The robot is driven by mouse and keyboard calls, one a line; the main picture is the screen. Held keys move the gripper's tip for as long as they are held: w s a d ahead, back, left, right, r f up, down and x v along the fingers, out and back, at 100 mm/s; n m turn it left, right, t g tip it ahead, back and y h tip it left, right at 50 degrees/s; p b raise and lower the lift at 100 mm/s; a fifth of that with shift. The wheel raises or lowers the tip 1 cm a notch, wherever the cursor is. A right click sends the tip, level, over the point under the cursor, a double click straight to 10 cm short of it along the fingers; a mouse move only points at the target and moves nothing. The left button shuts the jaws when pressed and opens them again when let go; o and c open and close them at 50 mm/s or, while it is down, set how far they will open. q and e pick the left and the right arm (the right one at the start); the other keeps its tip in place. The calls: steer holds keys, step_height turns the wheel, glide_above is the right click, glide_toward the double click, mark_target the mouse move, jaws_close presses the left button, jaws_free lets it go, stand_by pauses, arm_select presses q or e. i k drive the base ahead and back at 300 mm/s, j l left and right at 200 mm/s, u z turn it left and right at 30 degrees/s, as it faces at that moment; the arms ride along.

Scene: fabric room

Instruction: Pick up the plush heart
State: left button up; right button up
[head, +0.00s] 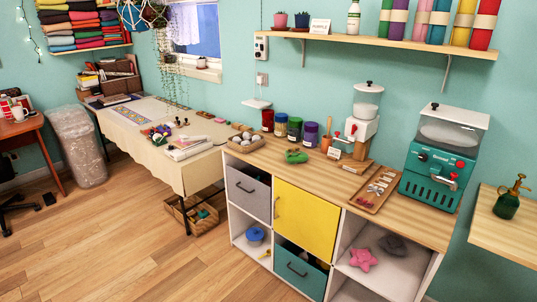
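I cannot pick out a plush heart with certainty. A pink, star-like plush (363,259) lies in the open lower right compartment of the cabinet. A dark grey, rounded soft-looking thing (393,246) lies behind it to the right; its exact shape is too small to tell. A green lumpy thing (296,156) lies on the wooden cabinet top. Neither of my grippers is in view.
The cabinet (403,222) has a yellow door (305,219), a grey drawer and a teal drawer. A teal machine (440,160), a white-and-red machine (357,128) and a wooden tray (372,190) stand on top. The wood floor (110,240) in front is clear.

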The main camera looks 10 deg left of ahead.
mark_target(302, 157)
steer(key=i+j, duration=0.25)
steer(key=j, duration=0.15)
steer(key=i+j+z, duration=0.1)
steer(key=i+j, duration=0.35)
steer(key=j, duration=0.3)
steer(key=i+j+z, duration=0.1)
steer(key=i+j, duration=0.15)
steer(key=j, duration=0.15)
steer(key=i+j, duration=0.2)
steer(key=j, duration=0.2)
steer(key=i+j, duration=0.15)
steer(key=i, duration=0.3)
steer(key=i+j+z, duration=0.1)
steer(key=i, duration=0.35)
steer(key=i+j, duration=0.25)
steer(key=i, duration=0.2)
steer(key=z, duration=0.05)
